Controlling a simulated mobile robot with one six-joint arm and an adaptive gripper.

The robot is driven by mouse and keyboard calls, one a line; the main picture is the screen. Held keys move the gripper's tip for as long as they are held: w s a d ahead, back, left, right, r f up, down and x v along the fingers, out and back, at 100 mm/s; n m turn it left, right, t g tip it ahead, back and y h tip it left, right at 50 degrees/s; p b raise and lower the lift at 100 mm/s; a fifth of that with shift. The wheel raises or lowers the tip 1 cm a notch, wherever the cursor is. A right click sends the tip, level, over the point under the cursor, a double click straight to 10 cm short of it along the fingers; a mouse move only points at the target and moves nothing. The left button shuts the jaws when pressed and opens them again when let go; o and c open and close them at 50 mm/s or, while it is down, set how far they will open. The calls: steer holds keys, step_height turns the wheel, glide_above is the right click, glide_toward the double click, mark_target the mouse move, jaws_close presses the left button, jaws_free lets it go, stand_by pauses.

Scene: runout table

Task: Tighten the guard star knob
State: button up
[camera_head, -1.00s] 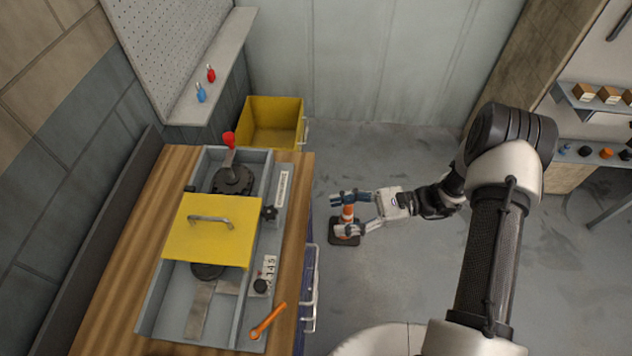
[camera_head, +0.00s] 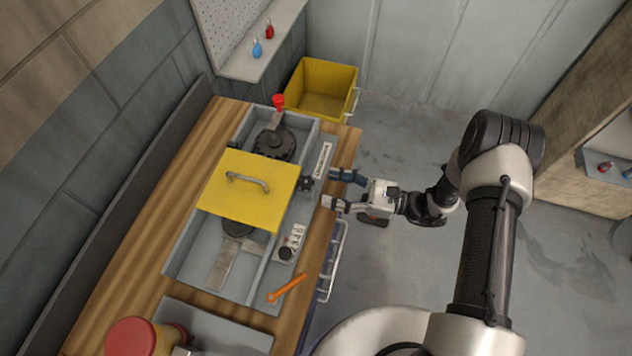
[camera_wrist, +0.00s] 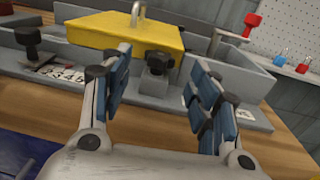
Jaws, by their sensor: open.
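The guard star knob (camera_head: 306,184) is small and black, on the side of the grey housing next to the yellow guard (camera_head: 250,190). In the wrist view the knob (camera_wrist: 158,63) stands below the guard's edge, between and beyond my fingers. My gripper (camera_head: 337,189) is open and empty, just right of the knob over the table's edge, its fingers pointing at the knob. In the wrist view my gripper (camera_wrist: 160,95) shows blue-padded fingers either side of the knob's line, apart from it. The yellow guard (camera_wrist: 125,38) lies flat over the housing.
An orange wrench (camera_head: 286,288) lies at the housing's near corner. A second black knob (camera_head: 285,254) sits by a number counter (camera_head: 297,236). A red-tipped lever (camera_head: 278,102) rises behind the guard. A yellow bin (camera_head: 322,90) stands beyond the table. Floor to the right is open.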

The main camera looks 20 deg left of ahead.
mark_target(306, 184)
steer(key=a, duration=0.5)
steer(key=shift+s+a, duration=0.15)
steer(key=shift+s, duration=0.25)
steer(key=shift+c, duration=0.5)
steer(key=c, duration=1)
